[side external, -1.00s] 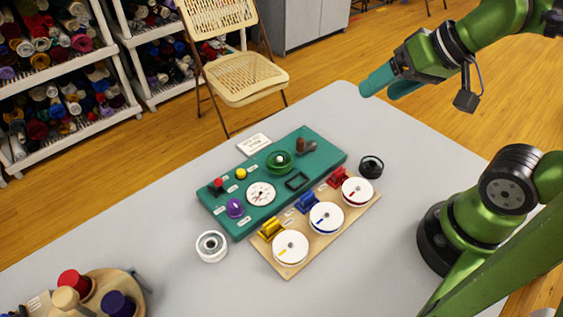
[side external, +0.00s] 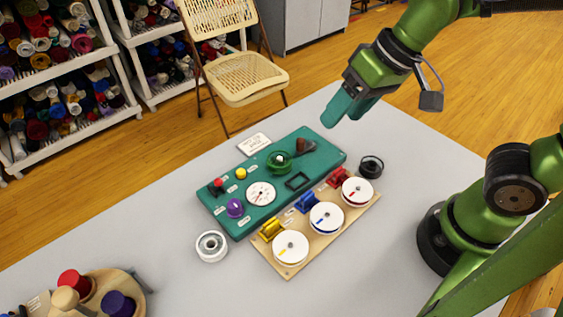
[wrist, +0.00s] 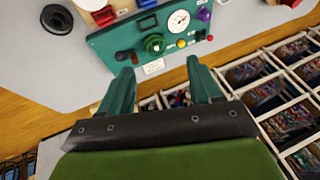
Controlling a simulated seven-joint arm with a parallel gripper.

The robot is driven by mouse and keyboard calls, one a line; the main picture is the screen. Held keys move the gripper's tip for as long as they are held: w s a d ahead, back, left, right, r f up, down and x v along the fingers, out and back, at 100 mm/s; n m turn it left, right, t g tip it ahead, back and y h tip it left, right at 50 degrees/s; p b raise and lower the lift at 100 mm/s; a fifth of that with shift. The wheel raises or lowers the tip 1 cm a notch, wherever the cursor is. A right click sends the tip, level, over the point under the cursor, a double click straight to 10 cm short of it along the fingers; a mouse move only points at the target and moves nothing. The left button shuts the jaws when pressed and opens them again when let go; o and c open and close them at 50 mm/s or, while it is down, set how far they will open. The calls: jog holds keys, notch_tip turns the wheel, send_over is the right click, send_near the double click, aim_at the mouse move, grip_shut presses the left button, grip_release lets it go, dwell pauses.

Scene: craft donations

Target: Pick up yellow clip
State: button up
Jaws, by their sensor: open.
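The yellow clip (side external: 270,229) sits on the wooden board (side external: 289,270), behind the white disc with a yellow mark (side external: 290,246). A blue clip (side external: 306,203) and a red clip (side external: 338,177) stand in the same row to its right, each behind its own white disc. My gripper (side external: 340,114) is in the air above the far right edge of the table, well away from the yellow clip. In the wrist view my gripper (wrist: 162,78) has its two teal fingers apart, with nothing between them. I cannot make out the yellow clip in the wrist view.
A green panel (side external: 220,216) with knobs, buttons and a dial lies behind the board. A white roll (side external: 211,246) and a black ring (side external: 371,166) sit at either side. A round wooden holder (side external: 98,283) with spools is at the front left.

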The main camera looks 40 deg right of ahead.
jog(key=w+a+f+n+g+h, duration=0.1)
jog(key=a+f+g, duration=0.1)
jog(key=a, duration=0.5)
jog(key=a+f+n+g+h, duration=0.1)
jog(key=a+f+g, duration=0.1)
jog(key=a, duration=0.5)
jog(key=m+h, duration=0.1)
send_over(271, 222)
jog(key=f, duration=1)
jog(key=shift+s+a+f, duration=0.1)
jog(key=shift+s+f, duration=0.1)
jog(key=shift+s, duration=0.15)
jog(key=shift+w+f, duration=0.2)
jog(key=shift+f, duration=1.15)
jog(key=shift+w+f, duration=0.15)
jog(key=shift+f, duration=1.2)
jog(key=shift+c, duration=0.3)
jog(key=c, duration=1)
jog(key=shift+c, duration=0.3)
jog(key=shift+r, duration=0.15)
